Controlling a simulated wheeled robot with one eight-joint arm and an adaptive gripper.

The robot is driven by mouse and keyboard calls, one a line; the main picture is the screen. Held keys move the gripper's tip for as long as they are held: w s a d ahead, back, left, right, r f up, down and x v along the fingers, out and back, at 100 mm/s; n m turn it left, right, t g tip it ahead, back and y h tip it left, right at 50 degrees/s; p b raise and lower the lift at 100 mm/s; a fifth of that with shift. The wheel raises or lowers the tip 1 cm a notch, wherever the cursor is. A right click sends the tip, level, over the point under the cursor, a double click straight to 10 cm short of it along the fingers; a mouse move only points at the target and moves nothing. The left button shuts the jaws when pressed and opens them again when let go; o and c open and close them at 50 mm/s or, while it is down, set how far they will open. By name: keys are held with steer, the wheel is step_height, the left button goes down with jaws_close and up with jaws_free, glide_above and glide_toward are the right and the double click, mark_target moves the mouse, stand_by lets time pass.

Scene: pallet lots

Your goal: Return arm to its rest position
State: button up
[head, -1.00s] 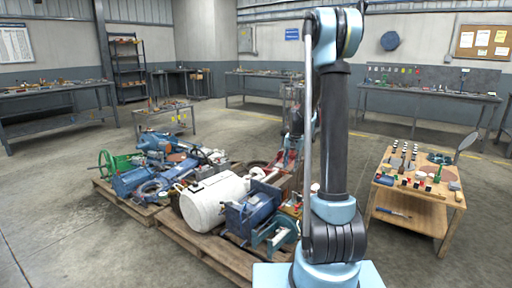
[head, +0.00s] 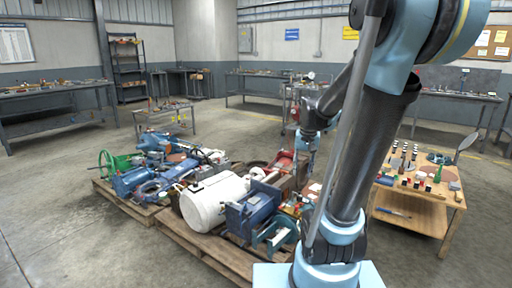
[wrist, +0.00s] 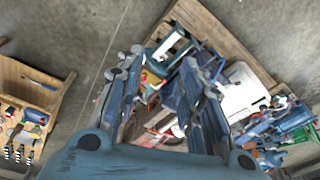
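My arm rises from its base at the right of centre in the head view and leans right, with the elbow large near the top edge. The forearm slopes down and left from it. My gripper (wrist: 157,68) shows in the wrist view with its two fingers spread apart and nothing held between them. The gripper hangs above the near right part of the loaded wooden pallet (head: 193,243), apart from the floor. In the head view the gripper is small and partly blends with the parts behind it.
A wooden table (head: 412,208) with small items stands right of my arm. Workbenches (head: 60,98) line the walls. Open floor lies at the left.

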steer(key=s+f+n, duration=0.1)
steer(key=s+f, duration=0.2)
steer(key=s, duration=0.6)
steer(key=s+f+n, duration=0.1)
steer(key=s+f, duration=0.2)
steer(key=s, duration=0.6)
steer(key=shift+s+d+f+n, duration=0.25)
steer(key=shift+s+d+n, duration=0.05)
steer(key=shift+d+n, duration=0.1)
steer(key=shift+w+f, duration=0.2)
steer(key=shift+w, duration=0.25)
